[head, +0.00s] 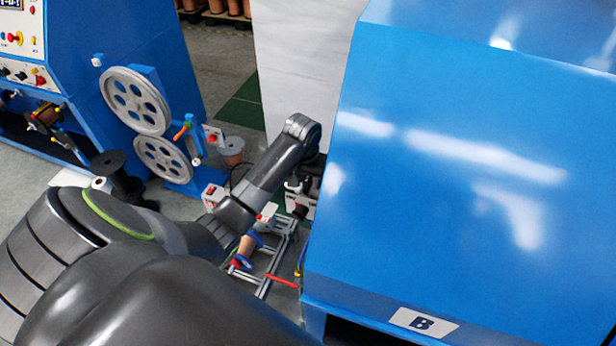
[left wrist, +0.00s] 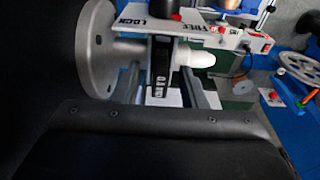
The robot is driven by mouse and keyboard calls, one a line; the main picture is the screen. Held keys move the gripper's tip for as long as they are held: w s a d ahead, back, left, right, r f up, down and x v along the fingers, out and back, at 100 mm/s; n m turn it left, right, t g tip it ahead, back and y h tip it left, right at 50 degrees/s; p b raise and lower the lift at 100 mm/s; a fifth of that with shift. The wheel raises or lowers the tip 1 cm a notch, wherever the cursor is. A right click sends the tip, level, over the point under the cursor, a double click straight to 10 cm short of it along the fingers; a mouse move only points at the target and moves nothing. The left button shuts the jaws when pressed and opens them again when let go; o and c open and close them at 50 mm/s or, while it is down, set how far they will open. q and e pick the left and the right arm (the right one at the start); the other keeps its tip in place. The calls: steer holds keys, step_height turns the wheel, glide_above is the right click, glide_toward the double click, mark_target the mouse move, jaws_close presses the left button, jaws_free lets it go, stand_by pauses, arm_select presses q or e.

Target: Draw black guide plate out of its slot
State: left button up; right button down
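A black upright plate with a small white label (left wrist: 160,70), which looks like the guide plate, stands between two grey rails in the left wrist view. A white roller (left wrist: 194,59) sticks out to its right, and a grey flanged disc (left wrist: 97,48) is to its left. My left arm reaches down beside the blue machine in the head view. Its gripper end (head: 308,163) is small and dark there, and the fingers cannot be made out. A dark body with bolts (left wrist: 160,122) fills the bottom of the left wrist view. My right gripper is not in view.
A white LOCK/FREE panel (left wrist: 205,32) lies just above the black plate. The big blue machine marked B (head: 450,180) stands close on the right. A blue stand with two grey pulleys (head: 137,100) is at the left, and a rail frame (head: 276,262) sits low between them.

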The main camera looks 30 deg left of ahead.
arm_select(q)
steer(key=shift+w, duration=0.1)
jaws_close()
steer(key=shift+r, duration=2.05)
steer(key=shift+r, duration=1)
steer(key=shift+r, duration=0.1)
